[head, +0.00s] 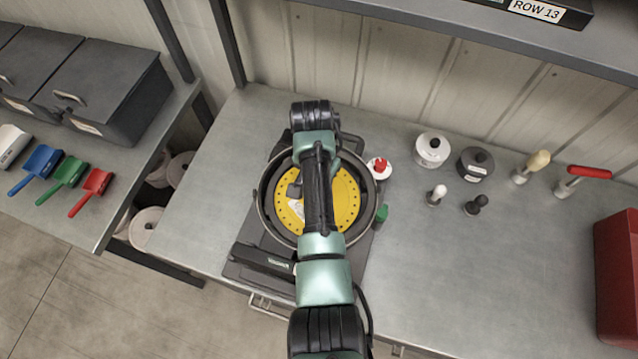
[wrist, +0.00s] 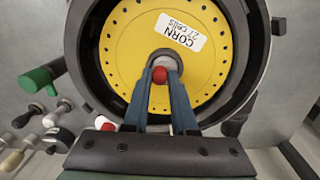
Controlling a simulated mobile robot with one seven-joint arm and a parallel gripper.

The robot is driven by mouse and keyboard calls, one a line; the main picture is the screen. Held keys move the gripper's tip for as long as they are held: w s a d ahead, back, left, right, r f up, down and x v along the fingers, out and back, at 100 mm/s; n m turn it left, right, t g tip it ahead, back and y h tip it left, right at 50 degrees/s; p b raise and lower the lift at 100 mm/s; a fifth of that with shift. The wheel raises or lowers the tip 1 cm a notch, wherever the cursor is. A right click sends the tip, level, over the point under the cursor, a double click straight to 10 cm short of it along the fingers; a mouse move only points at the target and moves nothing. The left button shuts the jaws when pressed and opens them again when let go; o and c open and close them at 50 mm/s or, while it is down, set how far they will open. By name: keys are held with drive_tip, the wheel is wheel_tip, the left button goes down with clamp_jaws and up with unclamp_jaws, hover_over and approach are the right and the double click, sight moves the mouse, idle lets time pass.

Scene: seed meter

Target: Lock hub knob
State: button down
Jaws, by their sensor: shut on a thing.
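The yellow seed disc (head: 346,197) sits in the round black meter housing (head: 262,190) on the bench, partly covered by my arm. In the wrist view the yellow disc (wrist: 120,52) carries a white label reading CORN, 27 cells. The red hub knob (wrist: 159,75) is at the disc's centre, in front of a grey hub (wrist: 166,58). My gripper (wrist: 161,76) has its two blue fingers shut on the red knob, one on each side. The fingertips and the hub knob are hidden under my arm in the head view. The knob's turn angle cannot be told.
Right of the housing are a red-and-white round part (head: 379,167) and a green handle (head: 382,214). Several knobs and tools stand at the bench's back right. A red bin (head: 617,270) is at the far right. The bench's right middle is clear.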

drive_tip(key=shift+w, duration=0.1)
drive_tip(key=c, duration=0.7)
unclamp_jaws()
drive_tip(key=shift+r, duration=0.15)
drive_tip(key=shift+w+a+r+p, duration=0.15)
drive_tip(key=shift+r+p, duration=0.45)
drive_tip(key=shift+r, duration=2.6)
drive_tip(key=shift+s+a+r+p, duration=0.1)
drive_tip(key=shift+r+p, duration=0.45)
drive_tip(key=shift+r, duration=2.65)
drive_tip(key=shift+f, duration=0.15)
